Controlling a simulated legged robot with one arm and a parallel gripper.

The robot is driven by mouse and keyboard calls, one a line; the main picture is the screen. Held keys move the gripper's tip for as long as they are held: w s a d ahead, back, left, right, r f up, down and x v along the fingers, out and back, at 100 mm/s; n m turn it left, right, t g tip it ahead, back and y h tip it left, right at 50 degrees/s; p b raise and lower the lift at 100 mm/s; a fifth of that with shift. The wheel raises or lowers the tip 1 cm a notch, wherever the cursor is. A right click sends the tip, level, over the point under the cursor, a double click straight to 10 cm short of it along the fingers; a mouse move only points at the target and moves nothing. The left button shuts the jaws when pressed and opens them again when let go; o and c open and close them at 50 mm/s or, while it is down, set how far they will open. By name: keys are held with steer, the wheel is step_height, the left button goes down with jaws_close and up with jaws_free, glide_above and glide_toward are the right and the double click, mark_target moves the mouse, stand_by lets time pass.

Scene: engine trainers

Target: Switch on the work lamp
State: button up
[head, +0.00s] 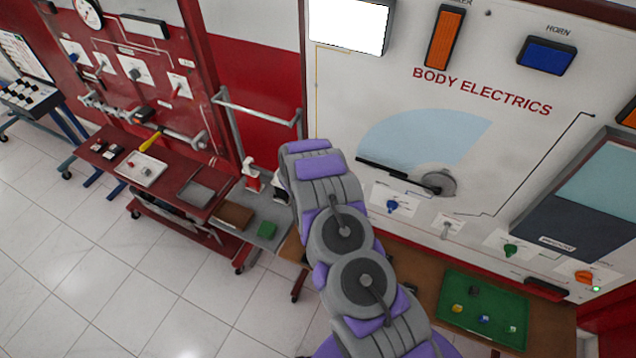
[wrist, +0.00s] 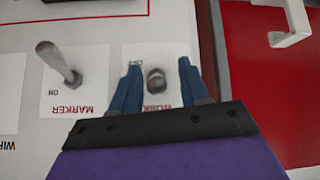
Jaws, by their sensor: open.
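In the wrist view the work lamp switch (wrist: 156,78) is a short dark stub with a lighter tip on a white plate, its label partly hidden and upside down, reading "WORK". My gripper (wrist: 158,70) is open. Its two blue fingers stand on either side of the stub, with a gap visible on both sides. Whether the stub is tilted is hard to tell, as it is seen nearly end-on. In the head view my arm hides the gripper and this switch. A bright white rectangular lamp (head: 348,25) shows at the panel's top left; its label is not visible.
The marker switch (wrist: 62,65), a longer grey lever, stands left of my gripper in the wrist view. A white bracket (wrist: 290,25) juts out at upper right. The head view shows the BODY ELECTRICS panel (head: 400,110) and a green tray (head: 485,310) on the bench below.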

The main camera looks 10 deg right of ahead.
steer(key=shift+r, duration=0.1)
steer(key=b+v, duration=0.1)
steer(key=v, duration=1.6)
steer(key=shift+a, duration=0.2)
steer(key=shift+s, duration=0.1)
